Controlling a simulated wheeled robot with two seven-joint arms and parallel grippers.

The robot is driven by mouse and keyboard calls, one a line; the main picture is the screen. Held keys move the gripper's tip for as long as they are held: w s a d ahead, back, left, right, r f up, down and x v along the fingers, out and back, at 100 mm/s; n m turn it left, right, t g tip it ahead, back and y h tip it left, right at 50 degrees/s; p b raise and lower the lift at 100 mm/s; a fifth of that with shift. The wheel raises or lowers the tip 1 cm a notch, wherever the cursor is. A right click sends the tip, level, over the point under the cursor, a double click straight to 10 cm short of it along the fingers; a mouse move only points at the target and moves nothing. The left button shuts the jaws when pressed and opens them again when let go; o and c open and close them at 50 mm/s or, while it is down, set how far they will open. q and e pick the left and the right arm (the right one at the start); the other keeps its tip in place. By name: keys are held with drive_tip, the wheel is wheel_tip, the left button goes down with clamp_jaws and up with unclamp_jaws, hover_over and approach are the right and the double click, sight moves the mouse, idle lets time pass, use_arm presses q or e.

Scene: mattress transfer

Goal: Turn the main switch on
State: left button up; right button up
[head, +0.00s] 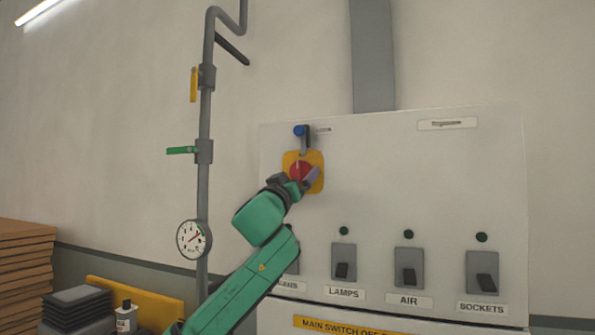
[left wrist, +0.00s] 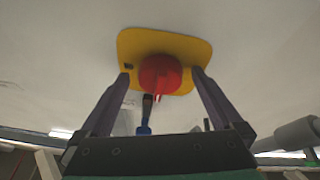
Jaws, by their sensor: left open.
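The main switch is a red rotary knob (head: 299,171) on a yellow plate (head: 316,158), at the upper left of the grey panel (head: 400,180). In the left wrist view the red knob (left wrist: 160,75) sits in front of the yellow plate (left wrist: 190,48). My left gripper (head: 297,180) is at the knob, its open fingers (left wrist: 163,85) on either side of it. Whether they touch it I cannot tell. A white mark shows on the knob's face in the head view. A blue-tipped lever (head: 300,131) is just above the plate. My right gripper is not in view.
Left of the panel runs a grey pipe (head: 205,110) with a gauge (head: 193,239) and yellow and green handles.

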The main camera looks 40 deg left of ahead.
use_arm(q)
drive_tip(key=shift+s, duration=0.15)
drive_tip(key=c, duration=1.3)
drive_tip(key=shift+c, duration=0.2)
